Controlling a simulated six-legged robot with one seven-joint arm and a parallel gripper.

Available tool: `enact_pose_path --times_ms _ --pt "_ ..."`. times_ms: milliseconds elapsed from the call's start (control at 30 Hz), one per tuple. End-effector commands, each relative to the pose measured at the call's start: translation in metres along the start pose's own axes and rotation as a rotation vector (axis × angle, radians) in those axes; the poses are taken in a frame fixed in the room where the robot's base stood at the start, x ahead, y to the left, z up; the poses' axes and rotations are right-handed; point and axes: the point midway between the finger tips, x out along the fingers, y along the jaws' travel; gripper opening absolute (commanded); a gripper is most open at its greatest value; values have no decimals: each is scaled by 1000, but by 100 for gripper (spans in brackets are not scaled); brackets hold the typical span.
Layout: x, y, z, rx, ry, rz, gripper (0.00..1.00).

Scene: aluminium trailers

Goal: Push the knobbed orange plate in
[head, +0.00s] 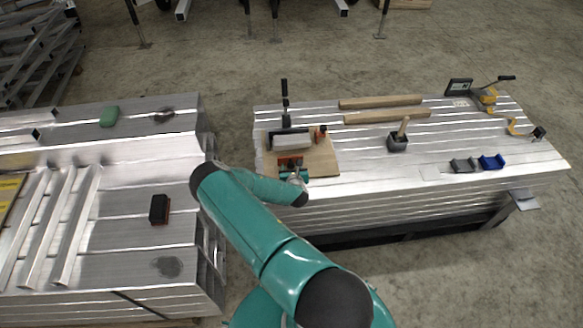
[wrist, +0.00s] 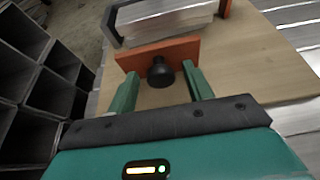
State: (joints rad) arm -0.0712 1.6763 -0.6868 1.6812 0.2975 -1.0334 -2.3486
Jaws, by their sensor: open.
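The knobbed orange plate (wrist: 137,59) stands upright on a wooden board (wrist: 247,62) in the wrist view, with its round black knob (wrist: 160,72) facing me. My gripper (wrist: 160,86) is open, with one green finger on each side of the knob. I cannot tell whether the fingers touch the plate. A silver metal block (wrist: 165,22) lies just behind the plate. In the head view the orange plate (head: 289,160) is at the board's front left, and my gripper (head: 292,174) is close in front of it, partly hidden by my arm.
A black upright handle (head: 285,100) stands behind the block. Two wooden bars (head: 385,110), a dark block with a wooden handle (head: 398,140) and a blue part (head: 491,162) lie further right. Stacked hollow profiles (wrist: 35,85) lie left of the gripper. A gap separates the two stacks.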

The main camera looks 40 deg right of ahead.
Motion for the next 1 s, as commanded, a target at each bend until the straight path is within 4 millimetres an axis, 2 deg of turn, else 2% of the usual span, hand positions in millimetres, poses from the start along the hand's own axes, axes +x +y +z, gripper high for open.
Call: enact_pose_path --times_ms 233,500,667,900,1000 --pt "1 0 0 0 1 0 51" --pt "1 0 0 0 1 0 0" --pt "4 0 1 0 0 0 0" --pt "36 -1 14 -1 -1 1 0" --pt "42 0 16 -1 1 0 0"
